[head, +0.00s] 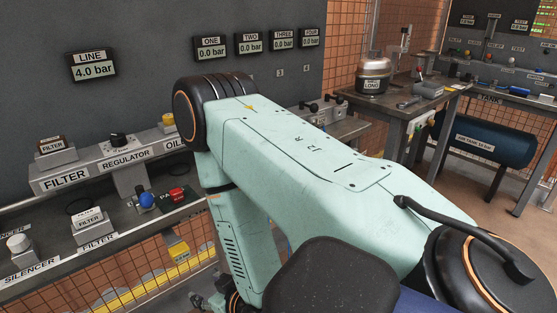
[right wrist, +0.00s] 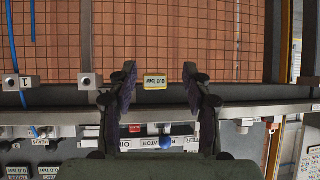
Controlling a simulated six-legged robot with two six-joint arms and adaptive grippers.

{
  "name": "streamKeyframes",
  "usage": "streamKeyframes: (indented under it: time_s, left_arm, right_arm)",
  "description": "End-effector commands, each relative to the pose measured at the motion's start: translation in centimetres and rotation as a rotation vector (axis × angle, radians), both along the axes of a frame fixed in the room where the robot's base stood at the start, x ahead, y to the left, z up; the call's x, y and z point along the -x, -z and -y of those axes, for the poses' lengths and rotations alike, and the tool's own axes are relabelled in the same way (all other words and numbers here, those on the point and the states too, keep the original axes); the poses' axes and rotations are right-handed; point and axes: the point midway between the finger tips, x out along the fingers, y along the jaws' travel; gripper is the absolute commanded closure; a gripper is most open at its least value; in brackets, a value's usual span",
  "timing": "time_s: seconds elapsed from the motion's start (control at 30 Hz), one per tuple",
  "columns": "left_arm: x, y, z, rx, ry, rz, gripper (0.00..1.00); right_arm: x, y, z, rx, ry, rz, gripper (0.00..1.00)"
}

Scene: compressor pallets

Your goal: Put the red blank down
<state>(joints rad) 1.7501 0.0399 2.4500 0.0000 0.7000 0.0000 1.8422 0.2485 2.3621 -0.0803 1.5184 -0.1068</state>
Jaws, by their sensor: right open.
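A small red piece (head: 177,194), which looks like the red blank, sits on the lower shelf beside a blue knob (head: 147,200), by a label partly hidden behind it. My right gripper (right wrist: 160,78) is open in the right wrist view, its two dark fingers spread with nothing between them. The blue knob (right wrist: 166,143) also shows there, below the fingers. My right arm fills the middle of the head view and hides part of the bench. My left gripper is not in view.
The regulator (head: 125,158) and filter (head: 62,178) blocks stand on the upper left shelf. Open floor shows at the right.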

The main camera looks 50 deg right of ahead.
Motion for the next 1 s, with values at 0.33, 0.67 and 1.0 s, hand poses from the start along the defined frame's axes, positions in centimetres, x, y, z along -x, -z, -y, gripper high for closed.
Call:
streamKeyframes:
  time_s: [0.33, 0.67, 1.0]
  left_arm:
    - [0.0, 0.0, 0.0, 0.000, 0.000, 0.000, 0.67]
    - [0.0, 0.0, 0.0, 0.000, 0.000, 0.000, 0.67]
    - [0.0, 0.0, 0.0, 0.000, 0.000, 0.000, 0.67]
  right_arm:
    - [16.7, 9.6, -4.2, -0.066, -0.079, -0.776, 0.50]
    - [22.5, 10.0, -4.6, -0.067, -0.078, -1.004, 0.50]
    - [22.4, 10.0, -4.6, -0.068, -0.078, -1.000, 0.50]
